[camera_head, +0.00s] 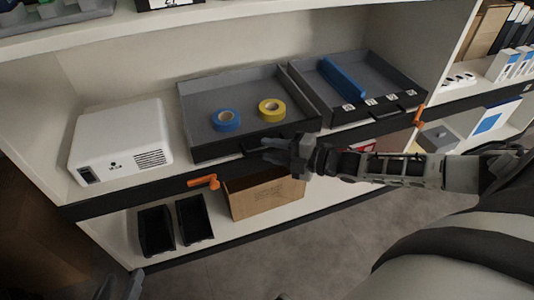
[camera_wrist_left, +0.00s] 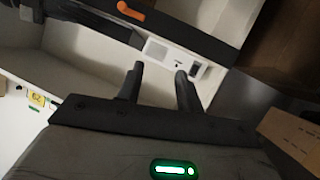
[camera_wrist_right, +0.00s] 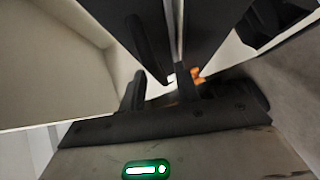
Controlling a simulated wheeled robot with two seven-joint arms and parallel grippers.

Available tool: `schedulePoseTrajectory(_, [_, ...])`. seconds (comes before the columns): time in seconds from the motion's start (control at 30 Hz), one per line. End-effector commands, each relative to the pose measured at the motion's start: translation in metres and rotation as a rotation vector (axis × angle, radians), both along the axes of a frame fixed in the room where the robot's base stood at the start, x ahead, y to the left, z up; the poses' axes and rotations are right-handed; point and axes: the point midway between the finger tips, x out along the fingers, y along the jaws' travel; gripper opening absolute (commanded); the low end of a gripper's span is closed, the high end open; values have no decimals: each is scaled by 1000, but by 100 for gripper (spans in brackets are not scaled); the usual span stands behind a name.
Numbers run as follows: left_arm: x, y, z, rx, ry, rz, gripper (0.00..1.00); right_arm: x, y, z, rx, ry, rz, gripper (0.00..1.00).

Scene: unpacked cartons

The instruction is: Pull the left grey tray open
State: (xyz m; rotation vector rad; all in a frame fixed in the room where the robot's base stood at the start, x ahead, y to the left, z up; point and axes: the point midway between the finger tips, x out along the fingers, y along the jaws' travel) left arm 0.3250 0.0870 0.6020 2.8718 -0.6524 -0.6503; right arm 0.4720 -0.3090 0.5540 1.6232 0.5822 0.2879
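The left grey tray (camera_head: 187,117) sits on the shelf, holding a blue tape roll (camera_head: 227,120) and a yellow tape roll (camera_head: 271,109). Its dark front, with a handle (camera_head: 252,147), faces me near the shelf edge. My right gripper (camera_head: 272,150) is at this handle; its fingers stand apart in the right wrist view (camera_wrist_right: 161,88), with a dark edge just ahead of them. Whether they touch the handle I cannot tell. My left gripper shows only partly at the bottom left of the head view; in the left wrist view (camera_wrist_left: 158,82) it is open and empty.
A second grey tray (camera_head: 392,72) with a blue bar (camera_head: 342,80) stands right beside it. A white box-shaped device (camera_head: 120,143) is to the left. Orange levers (camera_head: 203,182) stick out from the shelf edge. A cardboard box (camera_head: 265,197) and black bins (camera_head: 155,230) are below.

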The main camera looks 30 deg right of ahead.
Motion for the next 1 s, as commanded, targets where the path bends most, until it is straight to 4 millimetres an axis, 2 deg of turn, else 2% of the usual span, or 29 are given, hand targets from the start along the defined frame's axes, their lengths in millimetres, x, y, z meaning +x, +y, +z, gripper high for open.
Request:
schedulePoseTrajectory(0.2, [0,-2,4,-15,-29,-3,36,14,9,-2,-1,-1,0,33])
schedulePoseTrajectory(0.47, [-2,-2,7,-13,-34,-8,36,15,9,-2,-1,1,0,33])
schedulePoseTrajectory(0.5, [-2,-2,7,-12,-33,-9,36,15,9,-2,-1,1,0,27])
schedulePoseTrajectory(0.6, [-3,-2,5,-12,-28,-9,36,14,9,-2,-1,1,0,0])
schedulePoseTrajectory(0.83, [-4,-1,4,-9,-23,-8,36,14,10,-2,0,1,2,0])
schedulePoseTrajectory(1.0, [-4,-1,4,0,-2,-8,36,8,23,-1,2,2,22,0])
